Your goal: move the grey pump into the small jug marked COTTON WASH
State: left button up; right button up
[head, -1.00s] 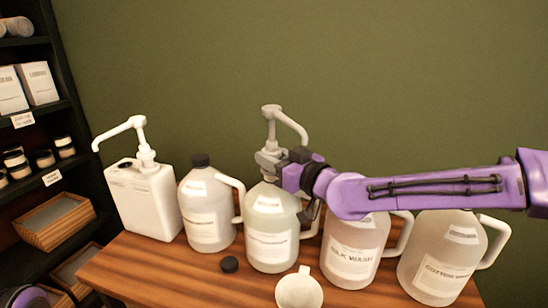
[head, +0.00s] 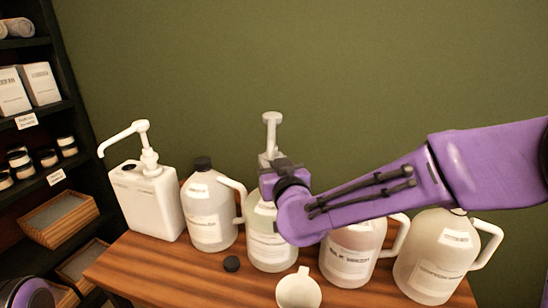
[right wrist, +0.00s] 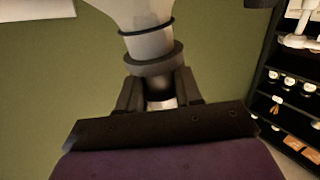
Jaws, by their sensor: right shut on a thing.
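The grey pump (head: 271,132) stands above the middle jug (head: 268,246), its head seen against the green wall. My right gripper (head: 270,172) is shut on the pump's body, just below its wider part. The right wrist view shows the grey pump (right wrist: 153,48) close up between the jaws. Whether its lower tube is still inside the middle jug is hidden. The jug marked COTTON WASH (head: 432,262) stands at the far right of the table, with its handle to the right. My right arm hides its mouth. My left gripper is not in view.
The SILK WASH jug (head: 347,262) stands between these two jugs. Left are a black-capped jug (head: 208,215) and a white container (head: 145,205) with a white pump. Shelves (head: 50,120) stand at left.

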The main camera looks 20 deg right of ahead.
jog(key=shift+r+m+g+h+p, duration=0.15)
jog(key=shift+m+g+h+p, duration=0.15)
jog(key=shift+m+h+p, duration=1.5)
jog(key=shift+h, duration=0.6)
jog(key=o, duration=1.1)
jog(key=b+v, duration=0.1)
jog(key=v, duration=0.3)
jog(key=shift+s+a, duration=0.15)
jog(key=shift+s, duration=0.1)
jog(key=v, duration=0.6)
jog(key=shift+p, duration=0.4)
